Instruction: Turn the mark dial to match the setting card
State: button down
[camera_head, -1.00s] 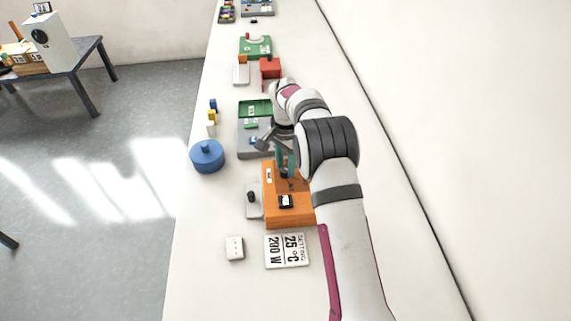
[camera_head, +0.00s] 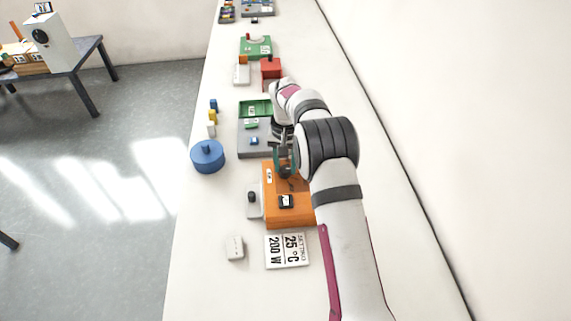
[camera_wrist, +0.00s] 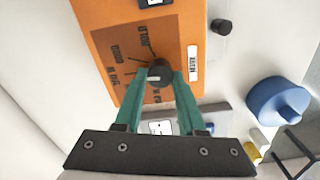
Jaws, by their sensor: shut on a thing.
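The orange box (camera_head: 272,213) stands on the bench, and its brown dial face (camera_wrist: 133,57) with lines and dark print shows in the wrist view. The mark dial is a dark round knob (camera_wrist: 158,76) at the edge of that face, beside a white label (camera_wrist: 192,58). My gripper (camera_wrist: 160,78) is shut on this knob, with one green finger on each side. It also shows in the head view (camera_head: 283,160), over the far end of the box. The setting card (camera_head: 287,251) lies flat in front of the box and reads 25 °C and 200 W.
A grey part with a black knob (camera_head: 252,197) sits left of the box. A blue round container (camera_head: 207,157) and small coloured blocks stand further left. A grey and green tray (camera_head: 243,145) lies beyond. A small white block (camera_head: 235,247) is left of the card.

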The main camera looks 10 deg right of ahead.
aim_at(285, 168)
jog(key=shift+n, duration=0.4)
jog(key=c, duration=0.5)
grip_release()
notch_tip(285, 168, up, 16)
jog(key=shift+f, duration=0.1)
